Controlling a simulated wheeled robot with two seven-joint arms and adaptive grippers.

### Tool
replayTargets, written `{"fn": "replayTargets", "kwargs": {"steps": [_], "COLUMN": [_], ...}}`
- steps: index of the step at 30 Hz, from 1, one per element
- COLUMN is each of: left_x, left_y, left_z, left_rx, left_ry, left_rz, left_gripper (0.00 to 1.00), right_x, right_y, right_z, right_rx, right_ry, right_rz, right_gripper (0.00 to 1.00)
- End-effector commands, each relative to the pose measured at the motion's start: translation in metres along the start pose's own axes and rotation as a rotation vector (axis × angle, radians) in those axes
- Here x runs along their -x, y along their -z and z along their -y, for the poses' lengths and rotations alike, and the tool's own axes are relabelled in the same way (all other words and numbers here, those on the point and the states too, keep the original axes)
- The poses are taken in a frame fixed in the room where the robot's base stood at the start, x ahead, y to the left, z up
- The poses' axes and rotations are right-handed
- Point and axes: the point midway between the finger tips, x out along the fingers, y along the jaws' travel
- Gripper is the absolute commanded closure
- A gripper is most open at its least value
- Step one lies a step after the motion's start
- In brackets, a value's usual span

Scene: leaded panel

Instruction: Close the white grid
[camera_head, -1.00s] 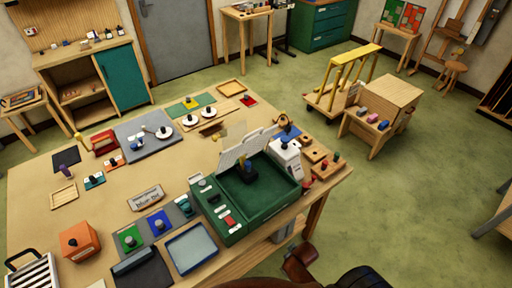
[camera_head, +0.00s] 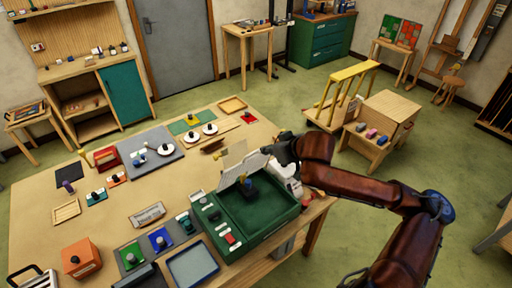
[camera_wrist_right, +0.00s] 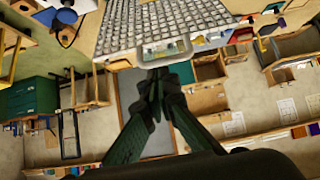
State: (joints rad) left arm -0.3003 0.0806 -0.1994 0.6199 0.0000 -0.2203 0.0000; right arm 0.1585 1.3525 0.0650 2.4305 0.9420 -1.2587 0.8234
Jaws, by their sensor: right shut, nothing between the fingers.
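The white grid (camera_head: 236,174) stands raised and tilted at the back of a green box (camera_head: 263,210) on the workbench, so the box is open on top. A dark knob-like piece stands in front of the grid. My right gripper (camera_head: 272,151) is beside the grid's upper right edge; I cannot tell whether it touches. In the right wrist view the grid (camera_wrist_right: 165,22) fills the top with its rows of cells and a small framed plate at its edge. The right gripper's fingertips (camera_wrist_right: 157,80) are together, empty, just below that plate. My left gripper is not in view.
The wooden workbench (camera_head: 40,222) holds many small items left of the box. A blue-grey tray (camera_head: 192,265) and an orange box (camera_head: 80,257) lie near the front. A white container (camera_head: 287,172) is partly hidden behind my right arm. A wooden cart (camera_head: 390,112) stands on open floor.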

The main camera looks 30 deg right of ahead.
Motion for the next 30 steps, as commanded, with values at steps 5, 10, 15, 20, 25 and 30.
{"fn": "replayTargets", "kwargs": {"steps": [5,10,15,20,25,30], "left_x": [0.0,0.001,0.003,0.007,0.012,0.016], "left_y": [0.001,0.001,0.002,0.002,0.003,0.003], "left_z": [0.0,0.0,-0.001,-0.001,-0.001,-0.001], "left_rx": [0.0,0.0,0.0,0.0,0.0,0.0], "left_ry": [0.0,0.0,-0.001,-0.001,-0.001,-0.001], "left_rz": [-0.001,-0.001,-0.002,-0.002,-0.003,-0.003], "left_gripper": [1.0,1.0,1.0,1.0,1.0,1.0], "right_x": [0.029,0.032,0.016,-0.012,-0.043,-0.065], "right_y": [0.042,0.051,0.053,0.054,0.055,0.051], "right_z": [0.005,0.007,0.007,0.007,0.008,0.006], "right_rx": [-0.015,-0.027,-0.027,-0.027,-0.026,-0.023], "right_ry": [-0.004,-0.001,-0.001,0.001,0.001,-0.003], "right_rz": [-0.036,-0.043,-0.044,-0.043,-0.043,-0.04], "right_gripper": [1.0,1.0,1.0,1.0,1.0,1.0]}}
